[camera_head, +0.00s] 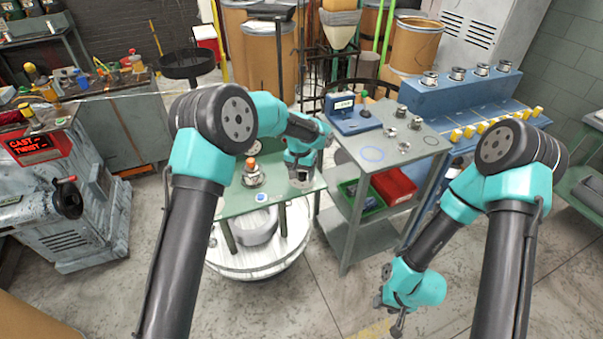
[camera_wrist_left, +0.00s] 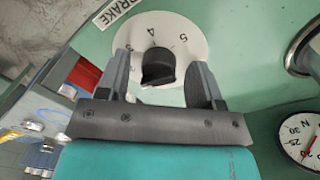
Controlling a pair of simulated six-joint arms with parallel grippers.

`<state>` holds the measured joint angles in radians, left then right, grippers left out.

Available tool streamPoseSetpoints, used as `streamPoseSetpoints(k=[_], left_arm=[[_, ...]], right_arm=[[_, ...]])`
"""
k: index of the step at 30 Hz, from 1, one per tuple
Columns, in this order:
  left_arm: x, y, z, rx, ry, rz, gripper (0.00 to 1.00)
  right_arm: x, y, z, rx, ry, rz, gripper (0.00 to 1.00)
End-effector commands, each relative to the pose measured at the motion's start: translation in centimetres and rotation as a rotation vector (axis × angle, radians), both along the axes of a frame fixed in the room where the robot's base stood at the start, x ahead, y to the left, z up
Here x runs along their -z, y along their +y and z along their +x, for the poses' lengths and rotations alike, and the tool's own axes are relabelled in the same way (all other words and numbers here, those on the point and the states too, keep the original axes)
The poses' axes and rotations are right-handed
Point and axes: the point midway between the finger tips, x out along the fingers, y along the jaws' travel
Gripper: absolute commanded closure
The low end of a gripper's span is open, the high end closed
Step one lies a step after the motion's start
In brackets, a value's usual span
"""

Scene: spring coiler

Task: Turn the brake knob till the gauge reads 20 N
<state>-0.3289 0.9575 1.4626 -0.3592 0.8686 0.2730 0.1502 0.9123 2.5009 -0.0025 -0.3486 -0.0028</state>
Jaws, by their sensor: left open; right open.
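The black brake knob (camera_wrist_left: 158,67) sits on a white numbered dial (camera_wrist_left: 188,38) beside a BRAKE label (camera_wrist_left: 117,10) in the left wrist view. My left gripper (camera_wrist_left: 160,62) is open, its fingers on either side of the knob with a gap at each. The gauge (camera_wrist_left: 300,144) is cut off at the right edge; N, 30 and 25 show, but I cannot read its needle surely. In the head view my left gripper (camera_head: 302,176) is over the right part of the green table (camera_head: 238,203), hiding the knob. My right gripper (camera_head: 390,312) is open and empty, low above the floor.
An orange-topped part (camera_head: 253,174) and a blue disc (camera_head: 261,197) are on the green table. A grey cart (camera_head: 425,142) with metal parts and a blue device (camera_head: 352,122) stands close to its right. Open floor lies in front.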

Motion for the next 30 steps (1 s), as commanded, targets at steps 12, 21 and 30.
streamPoseSetpoints(k=[12, 21, 30], left_arm=[[-2.4, 0.1, 0.1, 0.000, -0.003, -0.001, 0.39], [-7.9, 0.4, 0.2, 0.001, -0.003, -0.001, 0.39], [-13.6, 0.7, 0.3, 0.000, -0.003, -0.001, 0.39]], right_arm=[[0.0, 0.0, 0.0, 0.000, 0.000, 0.000, 0.57], [0.0, 0.0, 0.0, 0.000, 0.000, 0.000, 0.57], [0.0, 0.0, 0.0, 0.000, 0.000, 0.000, 0.57]])
